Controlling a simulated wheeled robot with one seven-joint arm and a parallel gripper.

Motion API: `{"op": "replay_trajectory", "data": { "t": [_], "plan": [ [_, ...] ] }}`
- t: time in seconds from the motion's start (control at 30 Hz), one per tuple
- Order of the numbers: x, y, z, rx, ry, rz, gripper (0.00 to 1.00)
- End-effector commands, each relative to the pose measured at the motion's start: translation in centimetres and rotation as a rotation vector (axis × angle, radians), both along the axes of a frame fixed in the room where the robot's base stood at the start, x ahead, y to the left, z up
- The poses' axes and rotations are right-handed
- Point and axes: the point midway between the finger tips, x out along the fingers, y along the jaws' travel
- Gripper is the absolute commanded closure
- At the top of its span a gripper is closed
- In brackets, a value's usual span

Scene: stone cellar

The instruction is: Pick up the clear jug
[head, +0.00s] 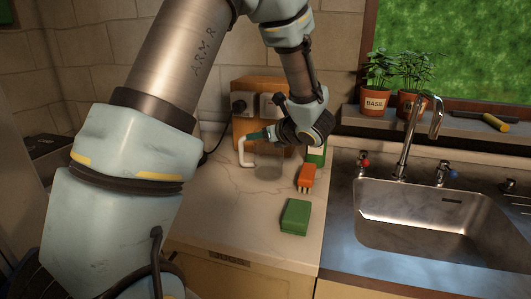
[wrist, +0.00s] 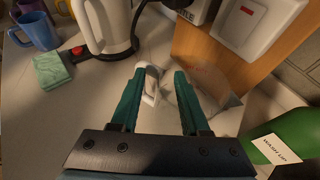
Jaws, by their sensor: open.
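The clear jug (head: 268,167) stands on the pale counter, left of the sink, in the head view. Its see-through body is faint and partly hidden under my wrist. Its white handle (head: 245,153) sticks out to the left. In the wrist view the clear body (wrist: 214,88) shows beyond and right of the right finger, and the white handle (wrist: 152,86) appears between the two fingers. My gripper (wrist: 159,73) is open, with teal fingers on either side of the handle in that view. I cannot tell whether they touch it. In the head view my gripper (head: 254,135) is at the handle's top.
A wooden board with sockets (head: 245,92) stands behind. A green bottle (wrist: 297,140) is close on the right. A white kettle (wrist: 112,25), blue mug (wrist: 40,32) and green sponge (wrist: 50,70) are at left. An orange object (head: 306,177) and green block (head: 296,216) lie near the sink (head: 430,210).

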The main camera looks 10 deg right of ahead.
Motion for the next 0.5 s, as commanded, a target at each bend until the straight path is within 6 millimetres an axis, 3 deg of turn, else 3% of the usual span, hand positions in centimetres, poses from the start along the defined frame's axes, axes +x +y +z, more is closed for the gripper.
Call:
{"op": "replay_trajectory", "data": {
  "t": [0.2, 0.5],
  "plan": [
    [0.07, 0.01, -0.08, 0.0, 0.0, -0.001, 0.55],
    [0.04, 0.01, -0.06, 0.0, 0.0, -0.001, 0.88]
  ]
}}
